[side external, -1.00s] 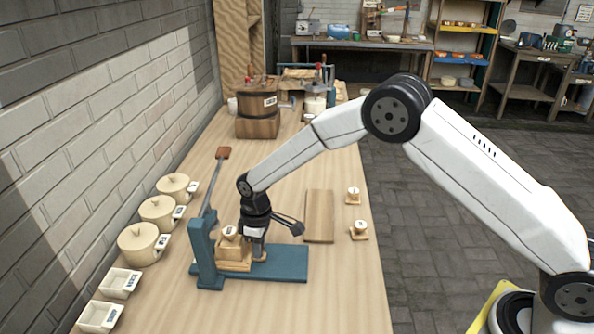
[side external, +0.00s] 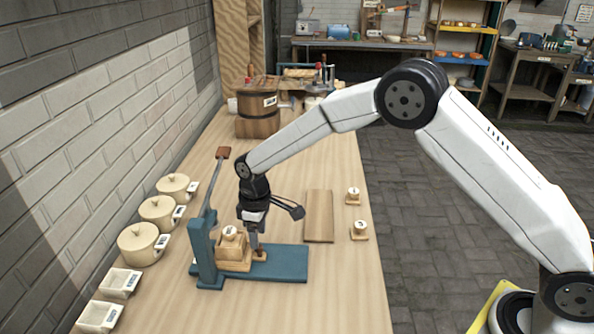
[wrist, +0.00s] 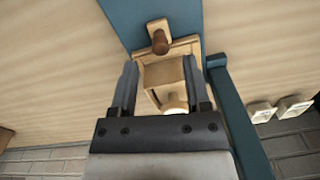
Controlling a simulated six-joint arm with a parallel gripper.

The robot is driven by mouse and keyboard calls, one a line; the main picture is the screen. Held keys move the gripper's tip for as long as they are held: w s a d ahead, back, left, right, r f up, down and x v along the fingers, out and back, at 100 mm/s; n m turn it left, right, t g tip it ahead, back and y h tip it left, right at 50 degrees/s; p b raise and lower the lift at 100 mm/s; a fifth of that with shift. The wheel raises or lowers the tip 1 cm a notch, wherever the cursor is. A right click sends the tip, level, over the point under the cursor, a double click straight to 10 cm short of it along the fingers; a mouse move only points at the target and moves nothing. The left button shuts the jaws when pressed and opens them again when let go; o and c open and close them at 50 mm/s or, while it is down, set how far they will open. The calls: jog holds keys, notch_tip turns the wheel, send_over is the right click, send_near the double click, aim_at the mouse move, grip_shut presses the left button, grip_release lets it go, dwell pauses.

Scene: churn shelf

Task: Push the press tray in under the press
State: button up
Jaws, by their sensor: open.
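The press has a blue base (side external: 285,263), a blue upright (side external: 206,255) and a lever with a brown end. The wooden press tray (side external: 238,268) lies on the base beside the upright, with a brown peg (side external: 262,255) at its right end. A wooden box (side external: 229,247) with a pale round knob sits on the tray. The tray (wrist: 181,47), its peg (wrist: 160,42) and the box (wrist: 164,75) show in the wrist view. My gripper (side external: 251,238) is open above the tray. In the wrist view its fingers (wrist: 160,75) flank the box; contact cannot be told.
Lidded pots (side external: 138,244) and small square dishes (side external: 120,283) line the left side. A wooden board (side external: 319,216) and two small knobbed pieces (side external: 359,230) lie right. A wooden churn (side external: 257,107) stands at the back. The table in front of the press is clear.

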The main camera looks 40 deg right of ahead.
jog(key=shift+d+r, duration=0.1)
jog(key=shift+r, duration=1.75)
jog(key=m, duration=0.3)
jog(key=shift+r, duration=0.15)
jog(key=m, duration=0.4)
jog(key=shift+s+r, duration=0.1)
jog(key=shift+r, duration=0.1)
jog(key=shift+f, duration=3.9)
grip_shut()
